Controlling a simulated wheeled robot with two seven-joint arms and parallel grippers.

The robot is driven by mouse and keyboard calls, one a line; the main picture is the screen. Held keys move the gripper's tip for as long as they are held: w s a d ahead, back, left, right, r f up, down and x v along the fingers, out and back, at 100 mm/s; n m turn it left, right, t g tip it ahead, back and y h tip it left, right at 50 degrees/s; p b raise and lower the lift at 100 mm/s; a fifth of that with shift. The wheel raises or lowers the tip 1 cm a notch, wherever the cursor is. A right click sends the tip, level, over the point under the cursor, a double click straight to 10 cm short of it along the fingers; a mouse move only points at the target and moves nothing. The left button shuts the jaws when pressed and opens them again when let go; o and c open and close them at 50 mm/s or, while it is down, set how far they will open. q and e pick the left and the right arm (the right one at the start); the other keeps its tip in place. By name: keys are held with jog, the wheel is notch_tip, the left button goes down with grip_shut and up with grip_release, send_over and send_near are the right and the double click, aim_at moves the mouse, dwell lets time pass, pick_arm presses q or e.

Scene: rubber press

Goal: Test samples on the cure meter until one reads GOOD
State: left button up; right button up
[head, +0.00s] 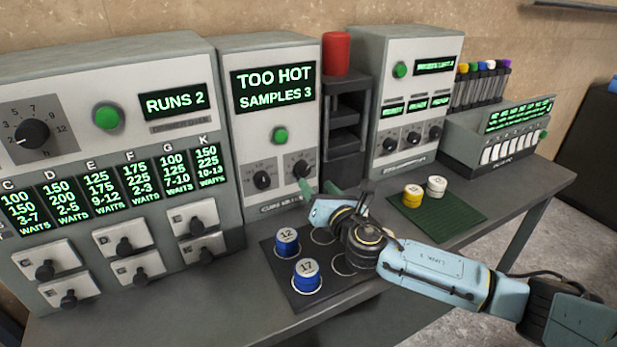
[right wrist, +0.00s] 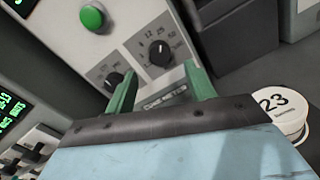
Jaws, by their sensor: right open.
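The cure meter (head: 268,80) is the grey box in the middle of the head view. Its display (head: 273,88) reads TOO HOT, SAMPLES 3. It has a green button (head: 280,135) and two dark knobs. My right gripper (right wrist: 160,72) is open and empty, its green fingers pointing at the meter's lower front, with the right knob (right wrist: 160,54) showing between them. Blue samples 12 (head: 287,243) and 17 (head: 306,276) stand on a dark tray (head: 325,290) with round recesses. A white-topped sample 23 (right wrist: 278,108) shows in the right wrist view. My left gripper is not in view.
A press panel (head: 105,60) reading RUNS 2 stands left. A dark rack with a red cylinder (head: 336,53), another knobbed machine (head: 415,100) and several coloured tubes stand right. A green mat (head: 440,215) holds a yellow sample (head: 412,196) and a white one (head: 436,187).

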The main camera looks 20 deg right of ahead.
aim_at(305, 171)
jog(key=w, duration=0.5)
jog(key=shift+w+b, duration=0.3)
jog(key=shift+w, duration=0.1)
jog(key=c, duration=1)
